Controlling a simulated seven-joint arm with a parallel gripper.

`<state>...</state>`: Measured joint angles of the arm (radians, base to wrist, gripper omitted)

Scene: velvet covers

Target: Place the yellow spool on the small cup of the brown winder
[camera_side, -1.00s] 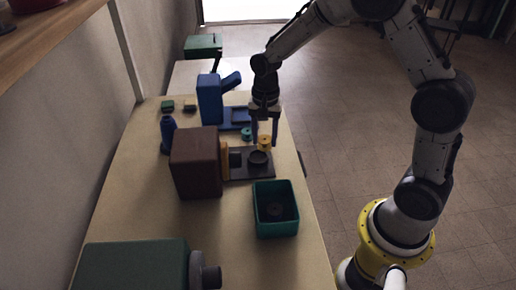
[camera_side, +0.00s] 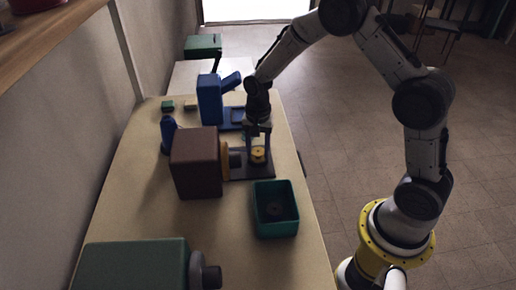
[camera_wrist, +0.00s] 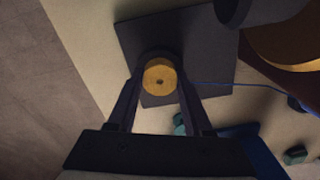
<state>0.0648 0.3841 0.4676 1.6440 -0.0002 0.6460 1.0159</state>
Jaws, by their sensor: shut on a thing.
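The yellow spool (camera_side: 258,155) is between the fingers of my gripper (camera_side: 257,160), which is shut on it. In the wrist view the spool (camera_wrist: 160,80) sits between the two fingertips, over the dark round cup of the winder. The brown winder (camera_side: 196,162) stands mid-table, with its dark base plate (camera_side: 266,172) reaching to the right under the gripper. The plate also shows in the wrist view (camera_wrist: 205,50). The small cup is mostly hidden by the spool and fingers. I cannot tell whether the spool touches it.
An open teal bin (camera_side: 275,233) stands in front of the winder. A blue machine (camera_side: 209,99) stands behind it. A blue bottle-like thing (camera_side: 168,134) is at the left. A green box (camera_side: 135,265) with a grey knob fills the near left. The table's right edge is close.

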